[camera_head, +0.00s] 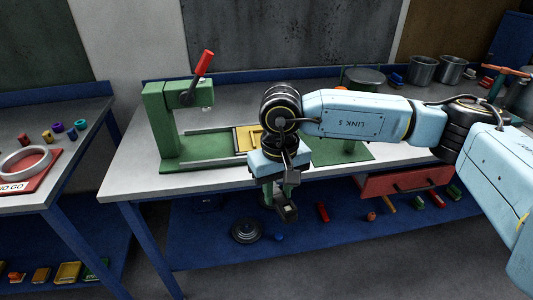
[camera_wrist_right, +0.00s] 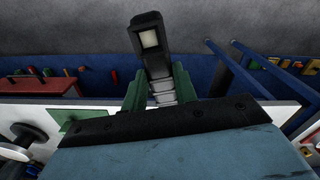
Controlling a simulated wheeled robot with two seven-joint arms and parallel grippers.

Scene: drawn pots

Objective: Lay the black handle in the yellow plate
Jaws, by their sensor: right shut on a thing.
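The black handle (camera_head: 287,212) is in my right gripper (camera_head: 279,192), which is shut on it in front of the bench's front edge, above the lower shelf. In the right wrist view the black handle (camera_wrist_right: 152,48), with a pale square end and a grey stepped part, stands between the green fingers of the right gripper (camera_wrist_right: 158,88). The yellow plate (camera_head: 246,139) lies on the green press base on the bench, behind and left of the gripper. My right arm hides its right part. My left gripper is out of view.
The green press (camera_head: 160,122) with a red lever (camera_head: 204,63) stands left of the plate. A red drawer (camera_head: 385,183) sticks out under the bench at right. Metal pots (camera_head: 422,70) stand at the back right. The bench's front left is clear.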

